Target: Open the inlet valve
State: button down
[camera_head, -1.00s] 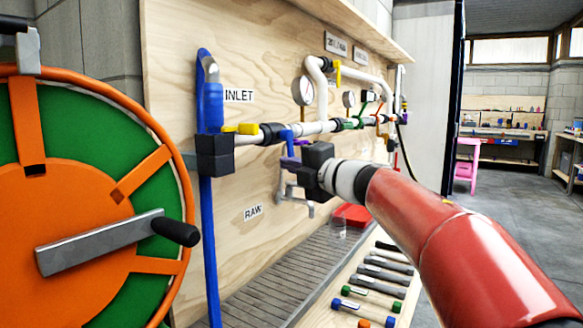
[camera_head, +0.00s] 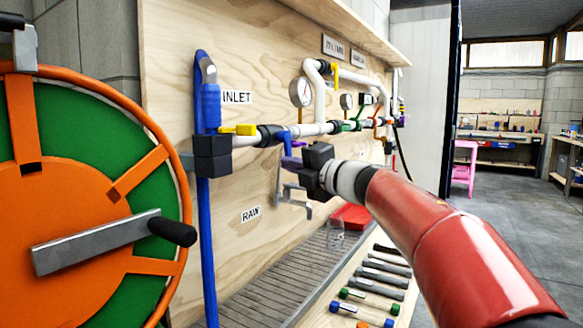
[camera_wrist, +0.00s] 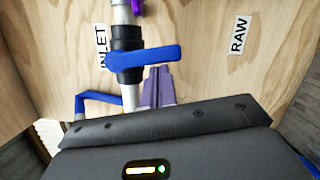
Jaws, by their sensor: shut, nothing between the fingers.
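The INLET label (camera_head: 237,97) is on the plywood board, above a white horizontal pipe. A blue lever handle (camera_head: 287,143) hangs down from this pipe, just right of a black fitting (camera_head: 269,135). In the wrist view the blue handle (camera_wrist: 146,57) lies across the pipe, beside the black fitting (camera_wrist: 126,38). My gripper (camera_head: 291,162) is at the pipe, close to the handle. Its purple fingers (camera_wrist: 158,84) are shut together and empty. They sit just beside the handle's edge; I cannot tell whether they touch it.
A yellow handle (camera_head: 246,129) is left on the same pipe, near the blue hose (camera_head: 207,240). An orange and green reel (camera_head: 70,200) fills the left. Gauges (camera_head: 300,92) and more pipes are farther right. A grated bench (camera_head: 300,265) with tools lies below.

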jog(key=shift+w+d+f+n+b, duration=0.1)
jog(key=shift+w+n+b, duration=0.1)
jog(key=shift+n+b, duration=0.2)
jog(key=w+d+r+n+g+y+b, duration=0.1)
jog(key=w+d+r+n+y+b, duration=0.1)
jog(key=n, duration=1.1)
jog(key=w+y+b, duration=0.1)
jog(key=w+b, duration=0.1)
jog(key=w, duration=0.1)
jog(key=shift+d+n+g+y, duration=0.3)
jog(key=shift+d+g+y, duration=0.1)
jog(key=shift+w+r, duration=0.1)
jog(key=shift+r, duration=0.1)
